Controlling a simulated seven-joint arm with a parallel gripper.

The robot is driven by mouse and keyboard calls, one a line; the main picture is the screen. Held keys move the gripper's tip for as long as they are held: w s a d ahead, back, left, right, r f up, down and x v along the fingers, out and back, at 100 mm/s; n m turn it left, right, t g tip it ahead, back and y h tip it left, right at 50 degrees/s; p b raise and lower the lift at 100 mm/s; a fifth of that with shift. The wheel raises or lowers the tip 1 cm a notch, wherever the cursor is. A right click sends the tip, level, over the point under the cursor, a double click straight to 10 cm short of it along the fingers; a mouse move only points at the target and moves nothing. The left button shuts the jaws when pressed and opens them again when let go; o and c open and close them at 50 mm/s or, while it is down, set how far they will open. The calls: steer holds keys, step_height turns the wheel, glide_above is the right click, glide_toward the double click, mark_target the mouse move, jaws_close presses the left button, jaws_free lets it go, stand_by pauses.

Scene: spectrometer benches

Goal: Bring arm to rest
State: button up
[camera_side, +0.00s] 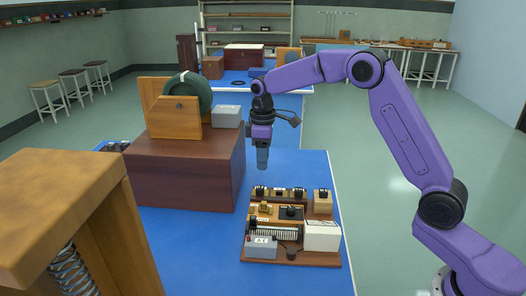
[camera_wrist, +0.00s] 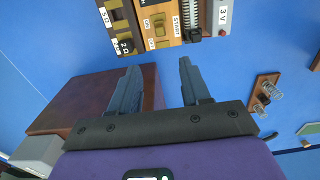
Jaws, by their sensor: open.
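My purple arm reaches in from the right in the side view. My gripper (camera_side: 262,158) points straight down and hangs in the air above the blue bench top (camera_side: 312,172), just right of a dark wooden box. In the wrist view my gripper (camera_wrist: 158,85) shows two grey fingers spread apart with nothing between them. A wooden circuit board (camera_side: 292,257) with several components lies on the bench, nearer the camera than the gripper. Its edge, with labelled parts, also shows at the top of the wrist view (camera_wrist: 165,22).
A brown wooden box (camera_side: 185,178) carries a wooden stand with a green disc (camera_side: 187,92) and a grey box (camera_side: 227,116). A wooden frame with a spring (camera_side: 75,215) fills the near left. Right of the bench is open floor.

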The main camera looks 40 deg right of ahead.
steer(key=shift+r, duration=0.8)
steer(key=s+a+r+n, duration=0.1)
steer(key=s+a, duration=0.3)
steer(key=s, duration=0.6)
steer(key=s+a+r+n, duration=0.1)
steer(key=s+a+r, duration=0.15)
steer(key=s, duration=0.75)
steer(key=s+d+f, duration=0.1)
steer(key=s+d, duration=0.2)
steer(key=s, duration=0.7)
steer(key=s+d+f+n, duration=0.1)
steer(key=s+d+f, duration=0.1)
steer(key=s, duration=0.8)
steer(key=shift+s+d+f+n, duration=0.3)
steer(key=shift+s+d, duration=0.05)
steer(key=shift+d, duration=0.2)
